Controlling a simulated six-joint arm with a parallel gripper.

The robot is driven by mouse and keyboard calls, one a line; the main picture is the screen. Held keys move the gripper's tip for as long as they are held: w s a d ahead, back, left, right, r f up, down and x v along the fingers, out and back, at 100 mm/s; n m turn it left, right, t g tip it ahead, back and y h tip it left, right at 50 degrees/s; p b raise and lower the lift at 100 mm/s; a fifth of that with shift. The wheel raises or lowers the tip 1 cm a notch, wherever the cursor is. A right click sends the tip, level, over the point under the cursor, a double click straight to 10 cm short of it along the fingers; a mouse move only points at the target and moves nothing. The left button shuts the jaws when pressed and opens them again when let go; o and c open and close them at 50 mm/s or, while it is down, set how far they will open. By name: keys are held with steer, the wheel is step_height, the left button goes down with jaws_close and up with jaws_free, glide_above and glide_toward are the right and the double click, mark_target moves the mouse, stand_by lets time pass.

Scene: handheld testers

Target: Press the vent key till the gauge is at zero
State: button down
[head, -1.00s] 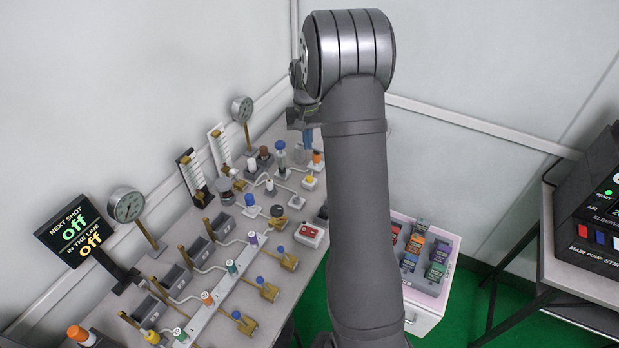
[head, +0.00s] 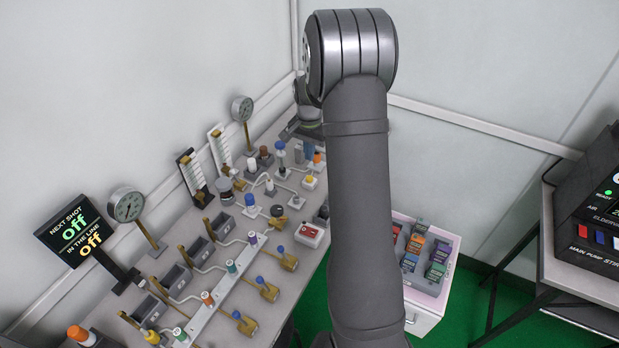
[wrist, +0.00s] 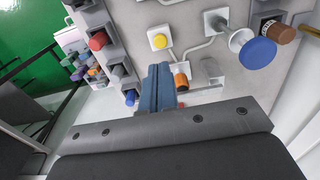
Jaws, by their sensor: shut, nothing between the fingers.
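No label I can read marks the vent key. A yellow button on a white square base (head: 310,181) is one press key on the bench; it also shows in the wrist view (wrist: 158,41). A red button on a white box (head: 309,234) stands nearer. A round gauge (head: 126,205) stands at the left and another (head: 242,108) at the back; their needles are too small to read. My gripper (head: 309,152) is at the back of the bench, partly hidden by my arm. In the wrist view its blue fingers (wrist: 159,70) are shut and empty, beside an orange-capped fitting (wrist: 181,80).
A blue-capped post (wrist: 257,52) and a brown-capped one (wrist: 276,32) stand right of the fingers in the wrist view. A black display (head: 77,232) reads "off" twice. Several valves and bins crowd the bench. A white crate of small boxes (head: 425,318) stands to the right.

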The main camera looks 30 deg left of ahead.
step_height(320, 180, up, 10)
steer(key=f, duration=0.1)
steer(key=w+a+r+n+h, duration=0.1)
steer(key=w+a+r+n, duration=0.2)
steer(key=a+r+n, duration=0.7)
steer(key=shift+w+a+r+n+g, duration=0.15)
steer(key=shift+a+r+n+g, duration=0.25)
steer(key=shift+a, duration=2)
steer(key=shift+d+f, duration=0.1)
steer(key=d+f+m, duration=0.6)
steer(key=d+m, duration=0.1)
steer(key=d, duration=0.1)
steer(key=shift+s+d+f+t+y, duration=0.3)
steer(key=shift+d+f, duration=0.05)
